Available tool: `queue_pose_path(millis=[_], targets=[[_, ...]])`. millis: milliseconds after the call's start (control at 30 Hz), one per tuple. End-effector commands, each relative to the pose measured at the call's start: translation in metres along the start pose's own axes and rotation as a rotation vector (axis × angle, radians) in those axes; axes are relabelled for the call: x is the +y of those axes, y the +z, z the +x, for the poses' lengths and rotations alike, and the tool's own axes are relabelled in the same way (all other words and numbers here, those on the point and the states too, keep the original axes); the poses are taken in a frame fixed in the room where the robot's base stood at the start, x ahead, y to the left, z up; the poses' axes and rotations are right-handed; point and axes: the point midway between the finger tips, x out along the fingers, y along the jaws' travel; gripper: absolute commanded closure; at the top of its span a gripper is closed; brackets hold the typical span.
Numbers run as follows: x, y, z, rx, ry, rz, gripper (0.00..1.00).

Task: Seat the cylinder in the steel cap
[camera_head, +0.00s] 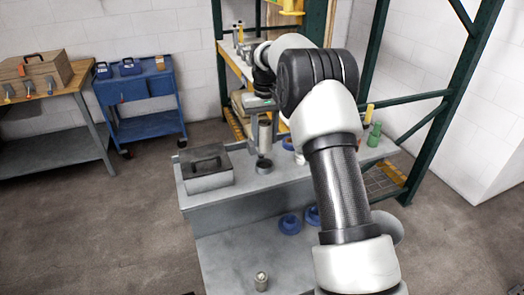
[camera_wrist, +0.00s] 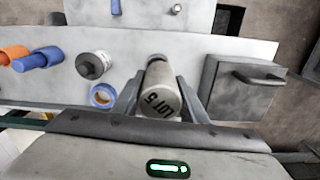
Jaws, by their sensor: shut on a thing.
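My gripper (camera_head: 264,120) is shut on a pale grey cylinder (camera_head: 265,137), held upright above the grey bench. The dark grey round steel cap (camera_head: 264,166) rests on the bench directly below the cylinder in the head view. The cylinder's lower end looks just above the cap or at its rim; I cannot tell whether they touch. In the wrist view the cylinder hides most or all of the cap.
A grey box with a dark handle (camera_head: 205,168) stands left of the cap; it also shows in the wrist view (camera_wrist: 240,88). A blue ring (camera_wrist: 103,96) and a grey-white can (camera_wrist: 93,65) stand nearby. Blue rings (camera_head: 290,223) and a small cylinder (camera_head: 261,281) are on the lower surface.

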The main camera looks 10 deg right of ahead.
Motion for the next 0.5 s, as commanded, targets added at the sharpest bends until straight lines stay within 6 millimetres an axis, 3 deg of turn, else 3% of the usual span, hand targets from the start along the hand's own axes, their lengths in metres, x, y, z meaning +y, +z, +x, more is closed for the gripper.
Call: queue_pose_path(millis=[33,200,500], targets=[[0.002,-0.004,-0.009,0.002,-0.001,0.002,0.98],[0.004,-0.009,-0.009,0.0,-0.001,0.004,0.98],[0.004,-0.009,0.041,-0.002,0.0,0.005,0.98]])
